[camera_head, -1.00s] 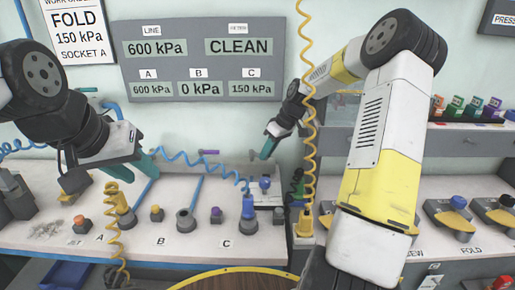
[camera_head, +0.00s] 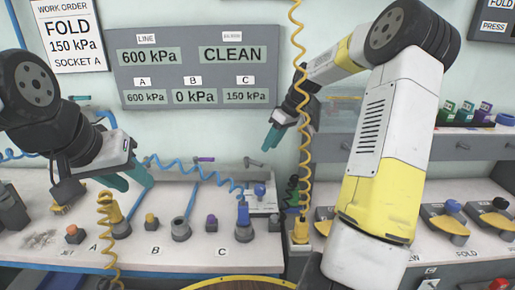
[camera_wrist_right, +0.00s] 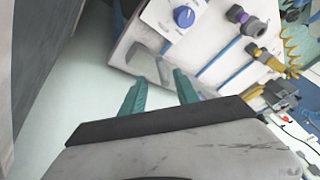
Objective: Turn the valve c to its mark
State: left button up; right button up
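A blue dial on a white box shows behind (camera_head: 260,190) and also in the right wrist view (camera_wrist_right: 184,17). My right gripper (camera_head: 273,137) is open and empty, above the back of the bench; its spread fingers show in the right wrist view (camera_wrist_right: 160,96). My left gripper (camera_head: 127,178) looks open, above the A side.
The wall display (camera_head: 200,68) reads LINE 600 kPa, CLEAN, A 600, B 0 and C 150 kPa. A yellow coiled hose (camera_head: 305,120) hangs beside my right gripper. A blue coiled hose (camera_head: 195,172) crosses the bench. A shelf with colored blocks (camera_head: 465,110) is at right.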

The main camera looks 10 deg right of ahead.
aim_at(249, 165)
jog(key=shift+r, duration=0.15)
jog(key=shift+c, duration=1.1)
jog(key=shift+s+a, duration=0.15)
jog(key=shift+a, duration=0.05)
jog(key=c, duration=0.4)
jog(key=s+a+n+h, duration=0.1)
jog(key=a+n, duration=0.1)
jog(key=n, duration=0.1)
jog(key=s+a+f+n+h, duration=0.1)
jog(key=a+n+h, duration=0.1)
jog(key=a+n, duration=0.1)
jog(key=s+a+f+n+g+h, duration=0.1)
jog(key=a+n, duration=0.2)
jog(key=shift+s+n+h, duration=0.3)
jog(key=shift+s, duration=0.1)
grip_shut()
jog(key=s+a+r+n+t+h, duration=0.15)
jog(key=a+n+h, duration=0.3)
jog(key=n, duration=0.45)
jog(key=shift+t+y, duration=0.25)
jog(key=shift+t, duration=0.2)
jog(key=x, duration=0.8)
jog(key=shift+w+a+f, duration=0.2)
jog(key=shift+w+f, duration=0.05)
jog(key=shift+w, duration=0.2)
jog(key=shift+w+d+r, duration=0.2)
jog(key=shift+w+d, duration=1.2)
jog(key=shift+d, duration=0.15)
